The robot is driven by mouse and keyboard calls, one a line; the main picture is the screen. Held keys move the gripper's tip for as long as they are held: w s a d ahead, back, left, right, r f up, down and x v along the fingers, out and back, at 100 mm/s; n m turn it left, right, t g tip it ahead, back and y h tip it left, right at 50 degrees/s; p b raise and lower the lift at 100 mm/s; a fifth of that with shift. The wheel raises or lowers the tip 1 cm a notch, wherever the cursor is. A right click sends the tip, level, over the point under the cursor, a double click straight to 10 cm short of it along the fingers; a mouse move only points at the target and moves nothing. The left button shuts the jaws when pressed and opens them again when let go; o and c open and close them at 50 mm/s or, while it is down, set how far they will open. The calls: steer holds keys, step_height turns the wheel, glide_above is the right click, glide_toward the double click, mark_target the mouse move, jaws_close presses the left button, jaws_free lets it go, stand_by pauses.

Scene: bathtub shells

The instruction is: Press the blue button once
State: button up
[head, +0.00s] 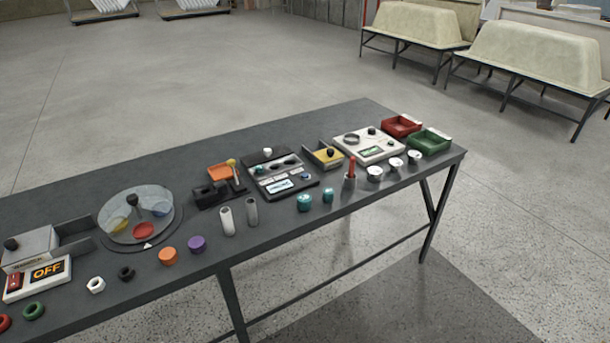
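A dark control panel (262,159) lies near the middle of the long grey table. It carries a white knob, several small controls and a lit pale-blue display (279,187). A small bluish round spot, apparently the blue button (304,176), is at the panel's right front, beside the display. It is too small to tell whether it is pressed. My gripper is not in view.
Teal pieces (304,202) stand in front of the panel, with grey cylinders (252,211) to their left. The table's back left (80,187) is clear.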

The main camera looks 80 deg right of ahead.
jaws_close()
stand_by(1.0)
